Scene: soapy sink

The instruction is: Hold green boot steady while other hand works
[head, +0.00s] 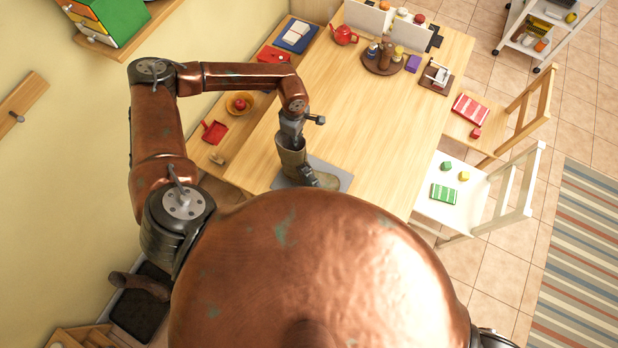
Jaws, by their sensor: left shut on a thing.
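The boot (293,158), olive-green to brown in this light, stands upright on a grey mat (343,177) at the near left edge of the wooden table. Its shaft points up and its foot points right. My left gripper (292,141) comes down from above and is shut on the top of the boot's shaft. A small dark grey part lies against the boot's instep; I cannot tell what it is. My rounded copper body covers the near side of the mat. My right gripper is not visible; only a bit of dark arm shows at the bottom right.
A round tray (384,59) and red teapot (344,35) stand at the table's far end. The table's middle is clear.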

